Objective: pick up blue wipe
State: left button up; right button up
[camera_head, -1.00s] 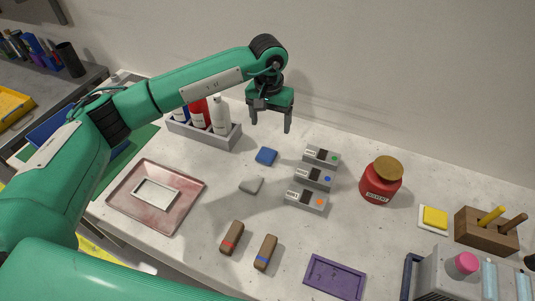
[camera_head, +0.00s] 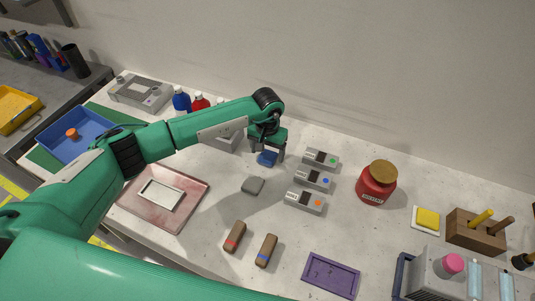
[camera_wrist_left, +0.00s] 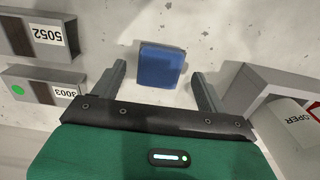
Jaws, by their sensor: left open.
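The blue wipe (camera_head: 267,158) is a small folded blue pad lying on the white table, near the back middle. In the left wrist view the blue wipe (camera_wrist_left: 161,66) lies flat between the lines of the two fingers, a little beyond their tips. My left gripper (camera_head: 266,155) is open and low over the wipe, with a finger on either side in the head view. In the wrist view its fingers (camera_wrist_left: 158,75) are apart with nothing held between them. My right gripper does not show.
Grey labelled boxes (camera_head: 312,179) stand just right of the wipe. A red jar (camera_head: 377,184) stands farther right. A pink tray (camera_head: 196,196) lies front left.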

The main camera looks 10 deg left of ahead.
aim_at(268, 155)
pick_arm(q)
jog(key=shift+f, duration=0.75)
jog(key=c, duration=1)
jog(key=shift+c, duration=0.2)
notch_tip(268, 155, up, 20)
jog(key=b, duration=0.5)
